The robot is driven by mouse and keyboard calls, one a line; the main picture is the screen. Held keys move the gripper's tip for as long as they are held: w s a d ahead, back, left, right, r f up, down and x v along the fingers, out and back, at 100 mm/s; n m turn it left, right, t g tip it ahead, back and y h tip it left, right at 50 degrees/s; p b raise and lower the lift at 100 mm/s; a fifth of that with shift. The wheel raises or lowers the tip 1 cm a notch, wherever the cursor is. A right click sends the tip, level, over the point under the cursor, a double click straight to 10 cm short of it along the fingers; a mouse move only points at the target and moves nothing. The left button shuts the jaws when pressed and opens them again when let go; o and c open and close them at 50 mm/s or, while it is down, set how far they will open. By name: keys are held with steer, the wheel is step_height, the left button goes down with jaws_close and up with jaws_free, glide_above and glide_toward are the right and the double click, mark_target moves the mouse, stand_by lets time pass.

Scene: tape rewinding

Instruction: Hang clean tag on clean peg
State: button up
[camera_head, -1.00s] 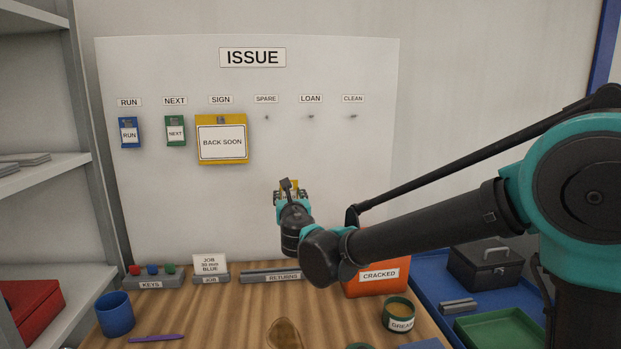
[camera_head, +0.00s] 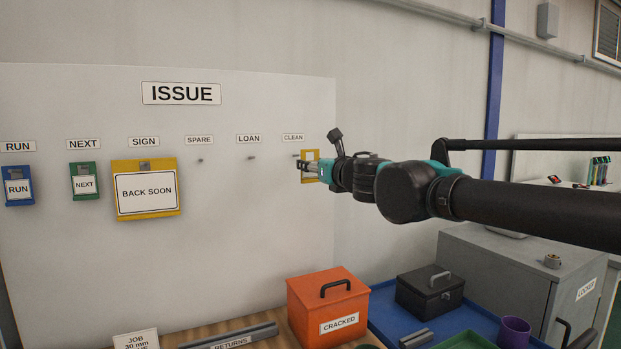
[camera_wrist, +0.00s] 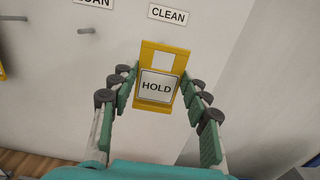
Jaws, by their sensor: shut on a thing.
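My gripper (camera_head: 308,168) is shut on a yellow tag (camera_wrist: 160,72) whose white face reads HOLD, and holds it upright near the board. The tag has an open window near its top; pale board shows through it in the wrist view. In the head view the tag (camera_head: 311,156) is just below and right of the CLEAN label (camera_head: 293,138). The CLEAN peg (camera_head: 296,156) shows as a small stub at the tag's left. It is not clear in the wrist view, and I cannot tell whether the tag touches it.
The LOAN peg (camera_head: 251,157) and SPARE peg (camera_head: 199,160) are bare. The BACK SOON sign (camera_head: 147,191), NEXT tag (camera_head: 84,182) and RUN tag (camera_head: 18,187) hang at left. An orange CRACKED box (camera_head: 318,302) and black case (camera_head: 430,291) stand below.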

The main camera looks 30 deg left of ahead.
steer(key=shift+w+r, duration=0.1)
steer(key=shift+w, duration=0.05)
steer(key=shift+f+x, duration=0.2)
steer(key=shift+x, duration=1.4)
steer(key=shift+f+x, duration=0.25)
steer(key=shift+x, duration=1.3)
steer(key=shift+f+x, duration=0.2)
steer(key=shift+x, duration=1.4)
steer(key=o, duration=0.9)
steer(key=shift+d, duration=0.1)
steer(key=v, duration=1.2)
